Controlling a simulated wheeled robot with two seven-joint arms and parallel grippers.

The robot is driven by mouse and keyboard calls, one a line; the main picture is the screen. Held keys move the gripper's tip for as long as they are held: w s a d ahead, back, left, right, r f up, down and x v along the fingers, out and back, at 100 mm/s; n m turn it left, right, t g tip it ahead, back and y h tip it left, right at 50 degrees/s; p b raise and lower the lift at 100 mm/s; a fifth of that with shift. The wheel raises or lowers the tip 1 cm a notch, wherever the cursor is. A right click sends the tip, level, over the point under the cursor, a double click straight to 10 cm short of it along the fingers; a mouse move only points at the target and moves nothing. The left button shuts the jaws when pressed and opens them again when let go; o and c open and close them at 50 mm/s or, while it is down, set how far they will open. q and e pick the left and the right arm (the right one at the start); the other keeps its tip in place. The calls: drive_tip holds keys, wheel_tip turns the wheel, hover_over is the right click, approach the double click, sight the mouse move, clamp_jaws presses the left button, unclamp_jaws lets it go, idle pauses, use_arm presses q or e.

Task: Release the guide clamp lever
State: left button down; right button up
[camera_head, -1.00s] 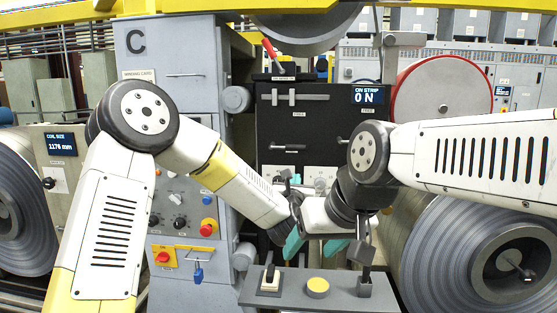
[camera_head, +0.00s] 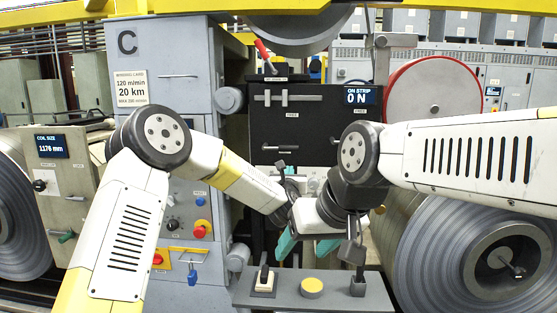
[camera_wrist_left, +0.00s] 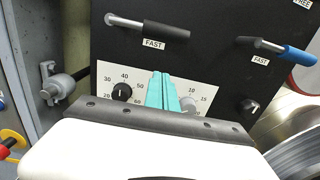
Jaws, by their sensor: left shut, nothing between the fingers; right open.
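A black panel (camera_head: 330,130) carries several levers; I cannot read which is the guide clamp lever. In the left wrist view, a black-gripped lever (camera_wrist_left: 152,27) sits above a FAST label, and a blue-gripped lever (camera_wrist_left: 280,50) sits at right above another FAST label. My left gripper (camera_wrist_left: 162,92) is shut and empty, its teal fingers in front of the white dial plate, below and apart from both levers in the picture. My right gripper (camera_head: 306,246) is open and empty, pointing down over the grey shelf.
A grey shelf (camera_head: 340,292) with a yellow button (camera_head: 312,288) and small levers is below. A black knob (camera_wrist_left: 122,92) is left of my left fingers. Steel coils (camera_head: 490,260) flank the panel. A grey cabinet (camera_head: 165,50) with red buttons stands at left.

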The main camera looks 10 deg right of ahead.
sight(280, 147)
use_arm(q)
drive_tip(key=shift+w+d+r, duration=0.1)
drive_tip(key=shift+w+r, duration=0.25)
drive_tip(key=shift+r, duration=0.3)
drive_tip(key=shift+w+d+r, duration=0.1)
drive_tip(key=shift+w+r, duration=0.25)
drive_tip(key=shift+r, duration=0.35)
drive_tip(key=shift+w+d+r, duration=0.1)
drive_tip(key=shift+w+r, duration=0.25)
drive_tip(key=shift+r, duration=0.3)
drive_tip(key=shift+d+r, duration=0.1)
drive_tip(key=shift+r, duration=0.05)
